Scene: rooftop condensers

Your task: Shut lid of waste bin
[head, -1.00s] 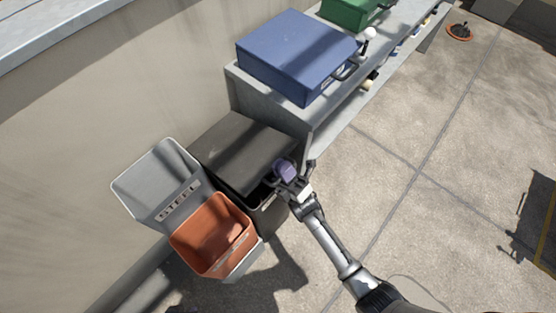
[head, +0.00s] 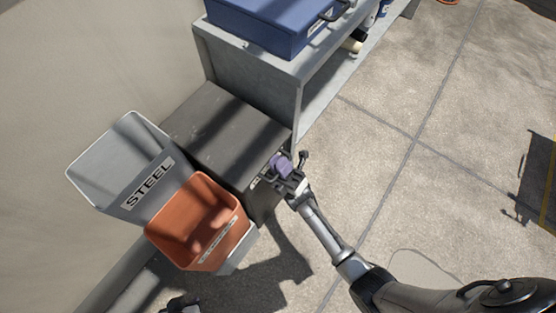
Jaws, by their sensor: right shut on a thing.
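The dark bin with a flat black lid (head: 222,128) stands against the wall, left of my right gripper. Its lid lies flat, with no clear gap showing at the rim. A small label on its front is partly hidden and unreadable. My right gripper (head: 283,170) is at the lid's right front edge, shut on a small purple piece (head: 281,164). I cannot tell whether this piece is fixed to the lid or touches it. My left gripper (head: 182,304) only just shows at the bottom edge, dark and cut off; its jaws cannot be made out.
A grey open bin marked STEEL (head: 147,190) and an orange open bin (head: 171,236) stand beside the dark bin at left. A grey bench (head: 249,69) with a blue case (head: 262,27) stands behind it. The concrete floor at right is mostly clear.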

